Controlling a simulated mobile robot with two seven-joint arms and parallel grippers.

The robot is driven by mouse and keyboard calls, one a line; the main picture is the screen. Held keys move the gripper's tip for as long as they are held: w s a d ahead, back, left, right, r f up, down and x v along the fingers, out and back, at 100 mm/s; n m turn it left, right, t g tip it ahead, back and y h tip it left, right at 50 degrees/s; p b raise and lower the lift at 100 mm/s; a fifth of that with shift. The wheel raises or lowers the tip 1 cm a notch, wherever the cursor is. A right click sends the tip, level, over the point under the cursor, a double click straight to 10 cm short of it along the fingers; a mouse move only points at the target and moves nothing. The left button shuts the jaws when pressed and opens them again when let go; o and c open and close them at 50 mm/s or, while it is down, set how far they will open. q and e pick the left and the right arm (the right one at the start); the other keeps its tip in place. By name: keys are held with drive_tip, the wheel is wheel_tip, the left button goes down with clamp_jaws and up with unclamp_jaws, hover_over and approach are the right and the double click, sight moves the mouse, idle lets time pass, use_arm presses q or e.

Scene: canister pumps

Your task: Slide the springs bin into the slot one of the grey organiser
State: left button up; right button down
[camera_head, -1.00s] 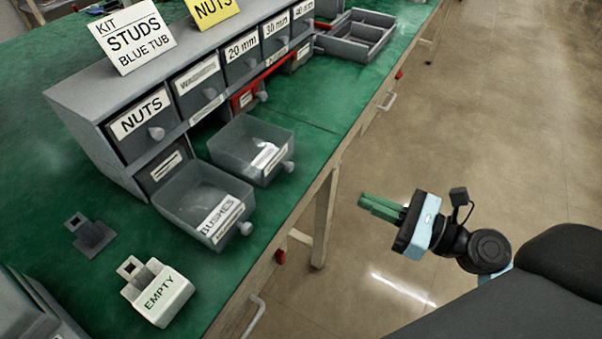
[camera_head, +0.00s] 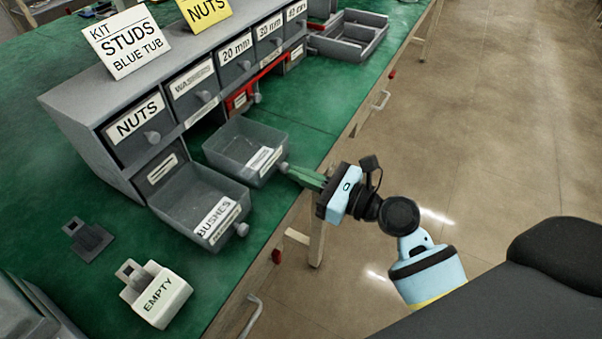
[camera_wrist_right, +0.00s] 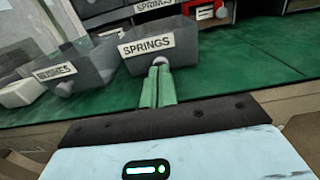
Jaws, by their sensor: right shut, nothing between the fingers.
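The springs bin (camera_head: 235,152) is a grey open tray on the green bench, pulled out in front of the grey organiser (camera_head: 72,112). Its SPRINGS label and round knob face me in the right wrist view (camera_wrist_right: 188,48). My right gripper (camera_head: 288,170) reaches over the bench edge with its green fingers shut and empty. Its fingertips are at the bin's knob; I cannot tell whether they touch it. A dark opening (camera_head: 206,131) in the organiser's lower row lies behind the bin, partly hidden. My left gripper is not in view.
The bushes bin (camera_head: 185,196) sits out close to the left of the springs bin. A red drawer (camera_head: 240,98) is right of the opening. A white EMPTY block (camera_head: 160,298) stands at front left. A grey divided tray (camera_head: 348,38) lies at the far right.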

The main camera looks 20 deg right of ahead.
sight(287, 169)
drive_tip(key=shift+w+a, duration=0.15)
drive_tip(key=p+x, duration=0.1)
drive_tip(key=x, duration=0.2)
drive_tip(key=shift+w+a+r, duration=0.1)
drive_tip(key=shift+w+a, duration=0.05)
drive_tip(key=shift+w, duration=0.1)
drive_tip(key=shift+w+a+p, duration=0.15)
drive_tip(key=shift+p, duration=0.15)
idle(0.3)
